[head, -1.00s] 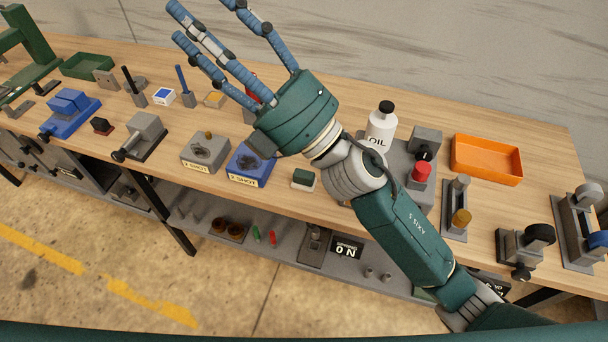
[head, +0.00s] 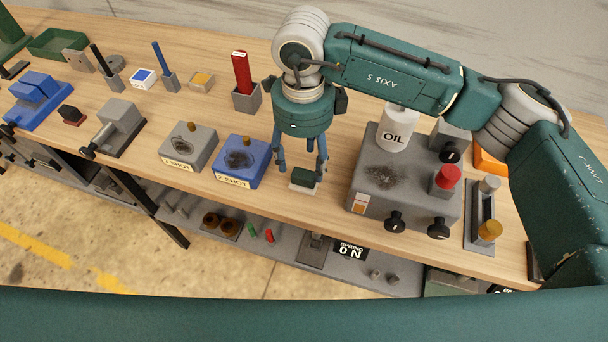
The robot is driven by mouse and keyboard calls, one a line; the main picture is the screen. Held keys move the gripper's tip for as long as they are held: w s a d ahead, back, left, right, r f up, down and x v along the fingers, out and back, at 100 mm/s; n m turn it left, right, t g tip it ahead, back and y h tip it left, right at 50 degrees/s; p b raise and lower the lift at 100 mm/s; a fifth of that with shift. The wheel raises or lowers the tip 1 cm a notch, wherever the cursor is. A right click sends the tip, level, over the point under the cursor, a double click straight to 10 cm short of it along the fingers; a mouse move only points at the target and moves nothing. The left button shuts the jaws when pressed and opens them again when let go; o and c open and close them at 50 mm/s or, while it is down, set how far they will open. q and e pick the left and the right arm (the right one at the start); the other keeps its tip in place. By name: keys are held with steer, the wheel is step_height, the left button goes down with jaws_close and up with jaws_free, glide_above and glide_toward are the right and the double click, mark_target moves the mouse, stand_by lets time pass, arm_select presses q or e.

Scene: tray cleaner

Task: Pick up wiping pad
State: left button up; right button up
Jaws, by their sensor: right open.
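The wiping pad (head: 305,181), a small block with a dark green top and a pale base, lies on the wooden bench near its front edge. My right gripper (head: 302,168) points straight down over it. Its blue fingers are open and spread around the pad, with tips close to its sides. I cannot tell whether they touch it. The pad still rests on the bench. My left gripper is not in view.
A blue block labelled Z SHOT (head: 240,160) stands just left of the pad. A grey machine (head: 365,195) with knobs and a white OIL bottle (head: 396,130) stands close on the right. A red stick in a grey holder (head: 246,97) is behind left.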

mark_target(303, 176)
steer(key=shift+f, duration=0.9)
step_height(303, 176, down, 5)
steer(key=p, duration=0.3)
steer(key=shift+s, duration=0.1)
steer(key=shift+f, duration=0.25)
steer(key=c, duration=1.3)
steer(key=shift+r, duration=0.1)
steer(key=shift+r, duration=0.45)
step_height(303, 176, up, 19)
steer(key=b, duration=0.5)
steer(key=shift+b, duration=0.3)
